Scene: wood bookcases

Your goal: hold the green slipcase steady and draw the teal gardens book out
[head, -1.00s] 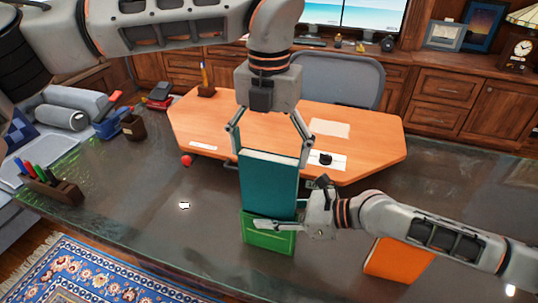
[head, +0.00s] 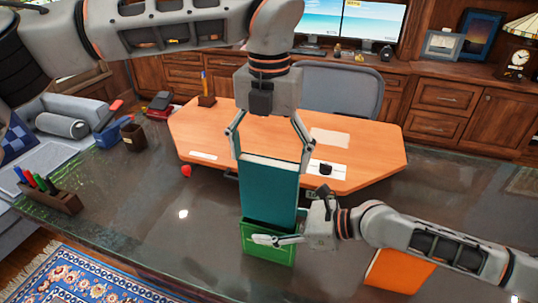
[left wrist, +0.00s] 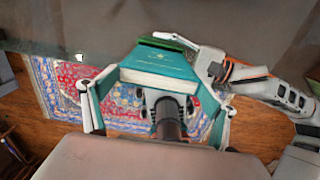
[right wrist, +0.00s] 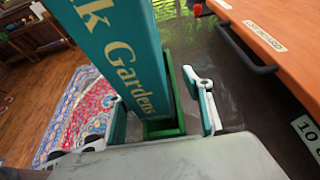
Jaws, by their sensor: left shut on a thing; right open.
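The teal gardens book (head: 268,195) stands upright, mostly above the green slipcase (head: 268,255). Its lower end is at the slipcase's mouth; I cannot tell how deep it sits. My left gripper (head: 270,158) is shut on the book's upper end from above, a finger on each side; the book's top shows in the left wrist view (left wrist: 165,62). My right gripper (head: 275,240) is open at the slipcase, one finger in front of it. In the right wrist view, the slipcase (right wrist: 162,128) lies between the spread fingers, partly hidden by the book (right wrist: 125,55).
The slipcase stands on a dark glossy counter (head: 150,220). An orange book (head: 398,270) lies below my right arm. A wooden desk (head: 360,170) is behind, with a small red object (head: 186,171) beside it. A pen holder (head: 55,198) is at left; the counter between is clear.

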